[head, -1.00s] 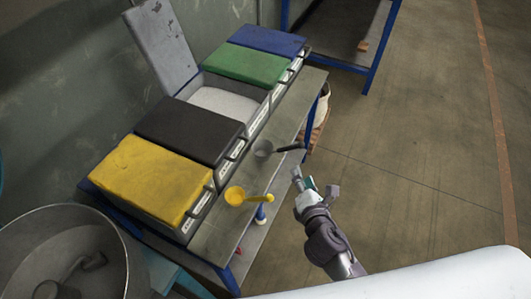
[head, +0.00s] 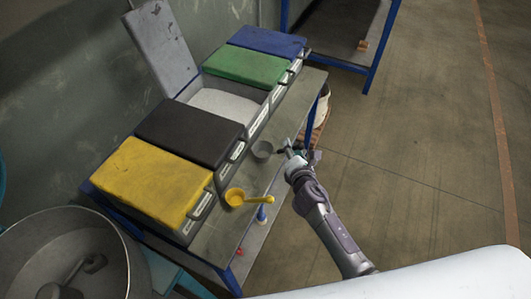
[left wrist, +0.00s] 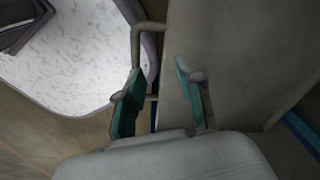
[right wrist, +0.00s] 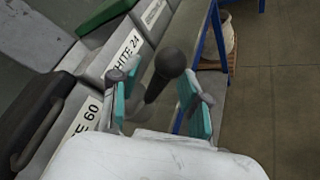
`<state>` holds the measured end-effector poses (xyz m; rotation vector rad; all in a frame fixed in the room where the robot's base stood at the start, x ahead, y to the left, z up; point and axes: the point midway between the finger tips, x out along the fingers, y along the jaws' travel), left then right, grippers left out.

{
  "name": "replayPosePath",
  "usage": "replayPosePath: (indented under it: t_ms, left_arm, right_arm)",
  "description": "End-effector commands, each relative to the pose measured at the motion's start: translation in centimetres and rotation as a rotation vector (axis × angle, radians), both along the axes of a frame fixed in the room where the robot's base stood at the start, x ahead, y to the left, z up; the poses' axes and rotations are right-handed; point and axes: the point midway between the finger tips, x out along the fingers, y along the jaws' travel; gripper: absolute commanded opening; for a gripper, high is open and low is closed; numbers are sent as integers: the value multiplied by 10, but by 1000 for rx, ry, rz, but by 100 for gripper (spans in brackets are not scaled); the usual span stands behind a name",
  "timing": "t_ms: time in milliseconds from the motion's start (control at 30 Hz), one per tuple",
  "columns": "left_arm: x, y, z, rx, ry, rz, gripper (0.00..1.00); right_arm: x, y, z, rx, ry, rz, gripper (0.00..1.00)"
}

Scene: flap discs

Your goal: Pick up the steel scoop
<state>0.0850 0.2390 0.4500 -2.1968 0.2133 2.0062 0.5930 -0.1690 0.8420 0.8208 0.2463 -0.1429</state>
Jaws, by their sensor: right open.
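The steel scoop (head: 262,149) lies on the front ledge of the workbench, its grey bowl in front of the bins. Its dark handle is mostly hidden behind my right gripper in the head view. My right gripper (head: 288,149) is at the handle end. In the right wrist view, the scoop's dark rounded handle (right wrist: 169,64) shows between the open fingers of my right gripper (right wrist: 160,105), which are apart from each other. My left gripper (left wrist: 158,95) shows only in the left wrist view, with its fingers spread and nothing between them.
A yellow scoop (head: 236,197) lies nearer on the same ledge, by a small blue-topped bottle (head: 262,214). Bins with yellow (head: 150,180), black (head: 190,131), green (head: 246,64) and blue (head: 267,40) lids line the bench. One open bin holds white powder (head: 225,104). Floor at right is clear.

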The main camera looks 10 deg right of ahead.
Motion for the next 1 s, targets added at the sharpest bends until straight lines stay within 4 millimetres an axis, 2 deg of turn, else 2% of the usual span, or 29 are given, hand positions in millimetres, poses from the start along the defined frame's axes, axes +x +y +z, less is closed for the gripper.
replayPosePath:
  t_ms: [100,300,500,600,1000]
  left_arm:
    - [0,0,0,0,0,0,37]
    - [0,-2,0,-2,-1,0,37]
    - [0,-6,-1,-7,1,-2,37]
    - [0,-7,-1,-8,1,-3,37]
    - [0,-6,0,-8,1,-3,37]
  right_arm:
    - [6,0,-2,1,1,0,47]
    - [6,0,-2,1,1,0,47]
    - [6,0,-2,1,1,0,13]
    - [6,0,-2,1,1,0,0]
    - [6,0,-1,1,-1,0,0]
